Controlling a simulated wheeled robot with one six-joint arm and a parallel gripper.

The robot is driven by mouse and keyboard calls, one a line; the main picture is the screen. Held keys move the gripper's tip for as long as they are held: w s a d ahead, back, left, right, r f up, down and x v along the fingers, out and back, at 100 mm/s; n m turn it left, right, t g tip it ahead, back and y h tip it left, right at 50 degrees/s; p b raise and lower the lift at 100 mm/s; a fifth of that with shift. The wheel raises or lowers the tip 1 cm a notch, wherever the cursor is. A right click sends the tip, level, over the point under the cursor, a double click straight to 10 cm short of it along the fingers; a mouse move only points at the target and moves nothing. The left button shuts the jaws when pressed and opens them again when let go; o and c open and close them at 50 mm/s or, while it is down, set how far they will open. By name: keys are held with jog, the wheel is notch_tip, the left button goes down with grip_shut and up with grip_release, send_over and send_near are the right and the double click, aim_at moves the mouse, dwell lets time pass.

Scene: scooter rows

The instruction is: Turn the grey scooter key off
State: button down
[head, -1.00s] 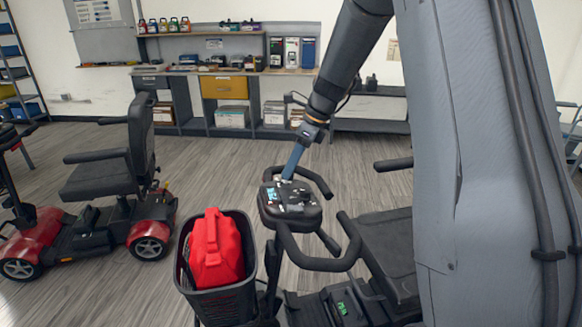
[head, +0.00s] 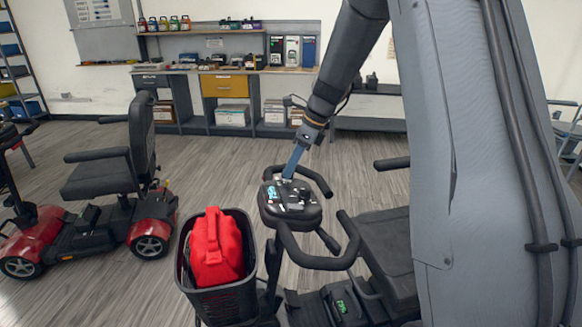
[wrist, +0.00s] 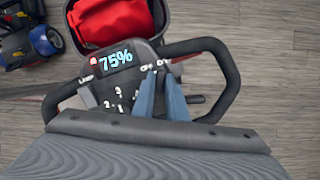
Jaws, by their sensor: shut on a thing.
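The scooter's dark control console (head: 306,208) sits below my arm, between black loop handlebars. In the wrist view the console (wrist: 125,83) has a lit display (wrist: 116,60) reading 75%, with white markings and small controls around it. My gripper (head: 287,178) reaches down to the far side of the console. In the wrist view its two blue fingers (wrist: 158,74) are close together at the console's upper right, beside small white labels. They are shut on the key, which is mostly hidden between the fingertips. I cannot make out which way the key is turned.
A black basket (head: 222,302) with a red bag (head: 215,250) is fixed at the scooter's front. The handlebar loop (wrist: 225,75) curves close to the right of my fingers. A red scooter (head: 110,215) stands at left. Open floor lies between it and the back shelves.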

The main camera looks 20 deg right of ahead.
jog(key=n+g+p, duration=0.1)
jog(key=n+p, duration=0.1)
jog(key=n, duration=0.3)
jog(key=shift+w+n, duration=0.15)
jog(key=shift+n, duration=0.15)
jog(key=n+g, duration=0.1)
jog(key=n, duration=0.5)
jog(key=shift+w+g+p, duration=0.1)
jog(key=shift+g+p, duration=0.3)
jog(key=c, duration=1.8)
grip_release()
jog(key=shift+o, duration=0.2)
jog(key=b+v, duration=0.1)
jog(key=v, duration=0.7)
jog(key=shift+b, duration=0.4)
